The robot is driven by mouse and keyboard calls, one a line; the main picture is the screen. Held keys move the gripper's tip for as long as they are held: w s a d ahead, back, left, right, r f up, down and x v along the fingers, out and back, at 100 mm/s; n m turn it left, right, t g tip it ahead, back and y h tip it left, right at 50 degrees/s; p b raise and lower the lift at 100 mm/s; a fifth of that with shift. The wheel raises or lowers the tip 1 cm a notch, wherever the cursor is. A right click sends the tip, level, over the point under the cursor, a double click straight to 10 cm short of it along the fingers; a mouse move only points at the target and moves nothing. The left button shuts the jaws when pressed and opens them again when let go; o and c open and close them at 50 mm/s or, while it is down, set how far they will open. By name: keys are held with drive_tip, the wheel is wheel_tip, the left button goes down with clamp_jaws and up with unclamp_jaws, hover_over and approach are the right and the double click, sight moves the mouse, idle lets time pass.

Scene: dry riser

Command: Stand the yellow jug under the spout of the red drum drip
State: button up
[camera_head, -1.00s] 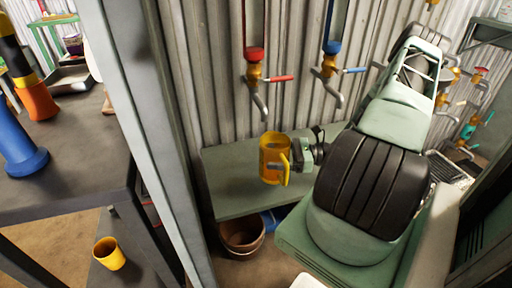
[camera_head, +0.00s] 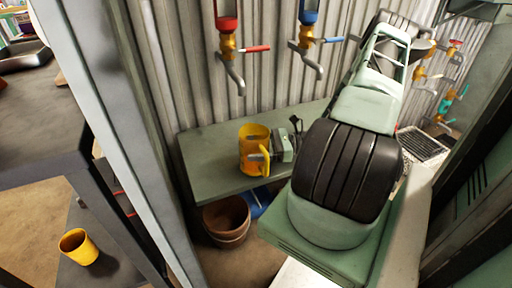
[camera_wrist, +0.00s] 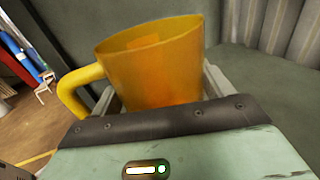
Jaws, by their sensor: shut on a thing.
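The yellow jug (camera_head: 254,143) is upright in my gripper (camera_head: 274,146), over the green shelf (camera_head: 215,180). The wrist view shows the jug (camera_wrist: 155,65) between the fingers, with its handle at the left. My gripper is shut on it. I cannot tell whether the jug's base touches the shelf. The red drip tap (camera_head: 228,45) has a red lever and a grey spout that ends above and left of the jug in the head view. The blue tap (camera_head: 306,45) is to its right, with its spout above and right of the jug.
A yellow cup (camera_head: 78,247) stands on a low shelf at the left. Stacked brown pots (camera_head: 228,218) and a blue thing (camera_head: 258,200) lie below the green shelf. A grey post (camera_head: 120,140) rises left of it. The shelf's left part is bare.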

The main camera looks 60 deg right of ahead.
drive_tip(key=shift+w+d+r, duration=0.1)
drive_tip(key=shift+w+d, duration=0.7)
drive_tip(key=shift+w, duration=0.5)
drive_tip(key=shift+w+d, duration=0.8)
drive_tip(key=shift+w, duration=0.55)
drive_tip(key=shift+w+d+r, duration=0.1)
drive_tip(key=shift+w+d, duration=0.7)
drive_tip(key=shift+w, duration=0.5)
drive_tip(key=shift+f, duration=0.5)
drive_tip(key=o, duration=1)
drive_tip(key=shift+s, duration=0.1)
drive_tip(key=p+v, duration=0.2)
drive_tip(key=v, duration=1.5)
drive_tip(key=shift+d, duration=0.2)
drive_tip(key=shift+s, duration=0.1)
